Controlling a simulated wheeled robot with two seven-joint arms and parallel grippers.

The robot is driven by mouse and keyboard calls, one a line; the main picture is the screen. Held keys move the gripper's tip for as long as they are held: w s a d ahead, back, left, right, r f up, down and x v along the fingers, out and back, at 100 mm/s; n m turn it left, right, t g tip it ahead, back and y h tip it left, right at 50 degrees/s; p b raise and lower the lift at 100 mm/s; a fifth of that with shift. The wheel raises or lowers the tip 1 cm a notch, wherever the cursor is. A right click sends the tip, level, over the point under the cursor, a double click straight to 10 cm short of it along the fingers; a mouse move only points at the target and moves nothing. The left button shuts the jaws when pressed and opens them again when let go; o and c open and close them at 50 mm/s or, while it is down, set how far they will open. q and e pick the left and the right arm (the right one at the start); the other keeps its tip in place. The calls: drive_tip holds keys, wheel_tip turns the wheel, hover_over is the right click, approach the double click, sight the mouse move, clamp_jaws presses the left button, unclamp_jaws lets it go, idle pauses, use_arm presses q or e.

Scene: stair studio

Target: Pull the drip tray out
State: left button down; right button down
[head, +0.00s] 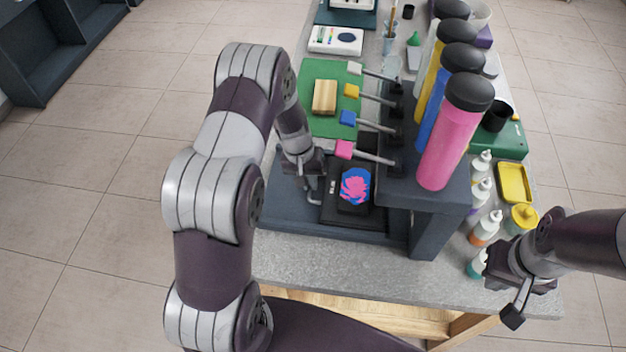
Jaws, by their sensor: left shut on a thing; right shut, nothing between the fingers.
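The black drip tray (332,214) lies on the dark base of the paint dispenser (428,205), under the levers and tubes. A dark block with a pink and blue paint splat (355,186) rests on the tray. My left gripper (313,190) is at the tray's left edge and is shut on the tray there; the exact grip is partly hidden by the gripper. My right gripper (513,312) is shut and empty, by the table's front right edge, away from the tray.
The pink tube (455,135) stands at the near end of a row of tubes on the dispenser. Levers with coloured tips, such as the pink one (344,149), reach out above the base. A green mat (318,128) lies behind. Small bottles (487,229) and a yellow dish (514,183) stand at right.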

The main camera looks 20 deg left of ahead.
use_arm(q)
drive_tip(key=s+a, duration=0.1)
drive_tip(key=a, duration=0.3)
drive_tip(key=s+a+b, duration=0.1)
drive_tip(key=a, duration=0.4)
drive_tip(key=s+a+b, duration=0.1)
drive_tip(key=a, duration=0.3)
drive_tip(key=shift+s+a, duration=0.2)
drive_tip(key=shift+a, duration=0.2)
drive_tip(key=c, duration=1.2)
unclamp_jaws()
drive_tip(key=shift+s+d+r, duration=0.1)
wheel_tip(320, 180, up, 12)
drive_tip(key=a+b, duration=0.1)
drive_tip(key=a, duration=0.1)
drive_tip(key=shift+s+r, duration=0.25)
drive_tip(key=shift+s, duration=0.05)
drive_tip(key=shift+a, duration=0.1)
